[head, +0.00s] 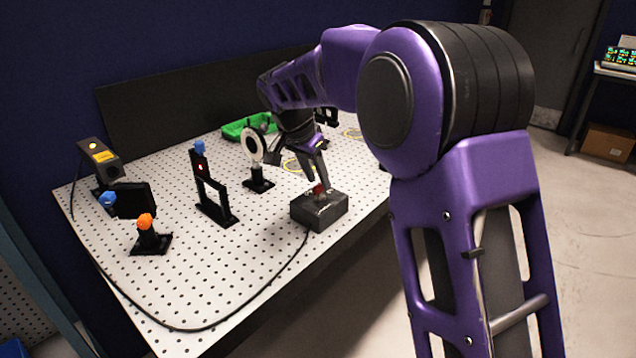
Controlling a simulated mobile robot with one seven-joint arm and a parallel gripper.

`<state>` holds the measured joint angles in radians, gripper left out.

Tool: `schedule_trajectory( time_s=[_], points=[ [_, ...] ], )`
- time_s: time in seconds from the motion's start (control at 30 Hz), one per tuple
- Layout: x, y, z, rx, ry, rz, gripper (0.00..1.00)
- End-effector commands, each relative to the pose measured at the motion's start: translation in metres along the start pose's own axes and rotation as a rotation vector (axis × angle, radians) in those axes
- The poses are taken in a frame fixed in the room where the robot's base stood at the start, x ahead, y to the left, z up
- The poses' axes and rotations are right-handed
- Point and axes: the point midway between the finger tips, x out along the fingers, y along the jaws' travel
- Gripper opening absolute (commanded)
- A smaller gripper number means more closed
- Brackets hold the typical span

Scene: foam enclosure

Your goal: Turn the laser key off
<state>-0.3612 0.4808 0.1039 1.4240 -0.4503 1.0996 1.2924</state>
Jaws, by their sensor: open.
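A dark grey box (318,212) with a red part (319,190) on its top stands near the front right edge of the perforated table. The key itself is too small to make out. My gripper (318,180) points down over the red part, with its fingers open close to it. I cannot tell whether the fingers touch it. A black cable (270,290) runs from the box along the front of the table toward the left.
A green tray (243,128) lies at the back. The front left of the table is mostly clear.

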Motion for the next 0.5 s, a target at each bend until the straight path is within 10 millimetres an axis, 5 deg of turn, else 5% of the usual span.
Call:
schedule_trajectory(
  time_s=[0.47, 0.5],
  points=[
    [0.0153, 0.0000, 0.0001, -0.001, 0.000, 0.000, 0.41],
    [0.0152, -0.0001, 0.0001, -0.001, 0.000, 0.000, 0.34]
  ],
)
